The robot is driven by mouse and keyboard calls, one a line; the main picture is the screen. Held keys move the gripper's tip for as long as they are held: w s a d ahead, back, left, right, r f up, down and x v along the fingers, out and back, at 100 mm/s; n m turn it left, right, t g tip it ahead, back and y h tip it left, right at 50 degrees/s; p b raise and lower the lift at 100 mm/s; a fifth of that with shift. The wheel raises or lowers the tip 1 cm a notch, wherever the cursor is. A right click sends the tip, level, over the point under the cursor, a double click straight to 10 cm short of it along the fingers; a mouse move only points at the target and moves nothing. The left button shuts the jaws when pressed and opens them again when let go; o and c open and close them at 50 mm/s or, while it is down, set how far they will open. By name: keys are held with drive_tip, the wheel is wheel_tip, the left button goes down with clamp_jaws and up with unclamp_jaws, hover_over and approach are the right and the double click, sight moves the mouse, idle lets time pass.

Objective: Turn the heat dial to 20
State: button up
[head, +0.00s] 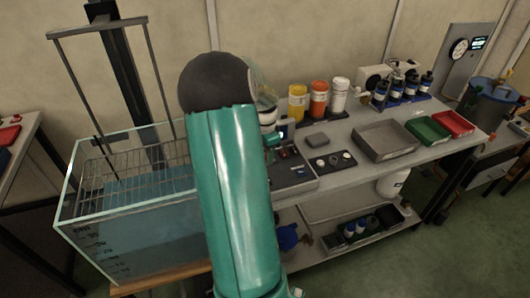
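My teal arm fills the middle of the head view and covers part of the bench. A small teal part of it, seemingly by my gripper (273,141), shows just right of the arm, over a grey control box (292,173). Its fingers are too small and hidden to tell open from shut. The grey box has small dark controls on top, partly behind my arm. Beside it lies a dark panel (343,168) with a few round light and dark knobs. I cannot read any scale or tell which knob is the heat dial.
A glass water tank (130,235) with a wire rack stands left. Yellow (297,103), orange (318,98) and white (339,95) jars stand behind the panel. Grey (386,141), green (427,130) and red (453,123) trays lie right. A lower shelf (345,215) holds bottles.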

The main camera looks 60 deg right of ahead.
wheel_tip(320, 180, up, 14)
idle(0.6)
drive_tip(key=shift+f, duration=0.1)
drive_tip(key=w+a+r+n+t, duration=0.15)
drive_tip(key=w+a+n, duration=0.25)
drive_tip(key=a, duration=0.5)
drive_tip(key=w+a+r+n+t, duration=0.1)
drive_tip(key=w+a+r+n, duration=0.25)
drive_tip(key=a, duration=0.55)
drive_tip(key=w+a+r+n+t, duration=0.1)
drive_tip(key=w+a+r+n, duration=0.15)
drive_tip(key=a+n, duration=0.45)
drive_tip(key=s+a+n, duration=0.2)
drive_tip(key=a+n, duration=0.1)
drive_tip(key=a, duration=0.5)
drive_tip(key=s+a+n+t, duration=0.1)
drive_tip(key=a+n, duration=0.3)
drive_tip(key=a, duration=0.4)
drive_tip(key=s+a+n+t, duration=0.1)
drive_tip(key=s+a+n, duration=0.2)
drive_tip(key=a, duration=0.5)
drive_tip(key=shift+s+a+f, duration=0.15)
drive_tip(key=shift+s+f, duration=0.1)
drive_tip(key=shift+f, duration=0.2)
